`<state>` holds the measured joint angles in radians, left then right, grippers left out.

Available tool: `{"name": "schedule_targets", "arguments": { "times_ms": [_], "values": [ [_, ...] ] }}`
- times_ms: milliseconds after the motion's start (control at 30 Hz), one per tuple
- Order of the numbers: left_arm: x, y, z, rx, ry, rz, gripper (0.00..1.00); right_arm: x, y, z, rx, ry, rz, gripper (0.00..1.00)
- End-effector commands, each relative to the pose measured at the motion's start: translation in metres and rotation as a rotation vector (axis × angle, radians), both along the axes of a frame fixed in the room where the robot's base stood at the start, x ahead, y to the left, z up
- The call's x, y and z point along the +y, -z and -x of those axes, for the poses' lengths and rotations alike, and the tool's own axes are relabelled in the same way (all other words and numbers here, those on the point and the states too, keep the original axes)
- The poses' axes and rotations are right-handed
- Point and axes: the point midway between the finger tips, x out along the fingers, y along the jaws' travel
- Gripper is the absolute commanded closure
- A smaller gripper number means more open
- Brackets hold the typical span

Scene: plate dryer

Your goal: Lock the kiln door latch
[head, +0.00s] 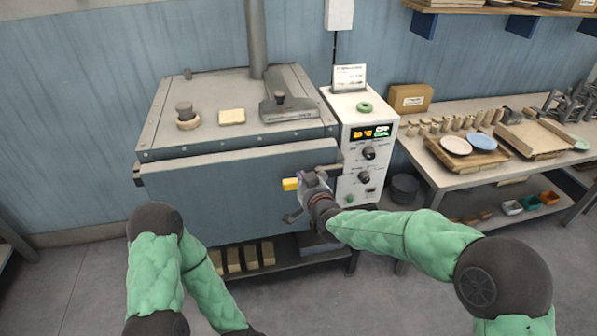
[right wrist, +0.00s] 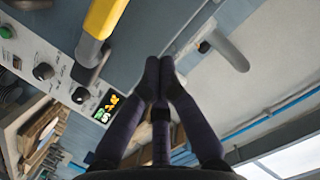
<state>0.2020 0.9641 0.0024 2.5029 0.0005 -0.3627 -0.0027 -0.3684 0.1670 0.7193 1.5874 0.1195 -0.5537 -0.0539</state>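The kiln (head: 205,190) stands with its blue-grey door front facing me, and the door looks closed against the body. A yellow latch grip (head: 291,184) is on the right part of the door; in the right wrist view the yellow grip (right wrist: 104,18) continues into a dark lever end. My right gripper (head: 313,184) is just right of the yellow grip. In the right wrist view its dark fingertips (right wrist: 159,80) are together and empty, apart from the grip, which is to their upper left. My left arm hangs low at the left; its gripper is outside the view.
A white control box (head: 355,150) with knobs and a lit display stands right of the kiln. A worktable (head: 465,180) with plates and boards is farther right.

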Motion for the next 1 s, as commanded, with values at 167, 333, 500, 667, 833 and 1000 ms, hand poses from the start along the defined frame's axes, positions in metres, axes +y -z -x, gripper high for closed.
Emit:
{"name": "schedule_targets", "arguments": {
  "times_ms": [167, 333, 500, 667, 833, 1000],
  "values": [
    [0.0, -0.004, 0.0, 0.0, -0.001, 0.0, 1.0, -0.007, -0.008, 0.023, -0.002, 0.0, -0.001, 1.0],
    [0.0, -0.006, 0.0, 0.0, -0.001, 0.0, 1.0, -0.011, -0.009, 0.035, 0.0, -0.001, 0.0, 1.0],
    [0.0, -0.006, 0.0, 0.0, -0.001, 0.0, 1.0, -0.012, -0.01, 0.038, -0.001, -0.001, -0.001, 1.0],
    [0.0, -0.006, 0.0, 0.0, -0.001, 0.0, 1.0, -0.012, -0.01, 0.038, -0.001, -0.001, -0.001, 1.0],
    [0.0, -0.006, 0.0, 0.0, -0.001, 0.0, 1.0, -0.012, -0.01, 0.038, -0.001, -0.001, -0.001, 1.0],
    [0.0, -0.006, 0.0, 0.0, -0.001, 0.0, 1.0, -0.014, -0.002, 0.038, 0.014, 0.001, 0.005, 1.0]
  ]
}}
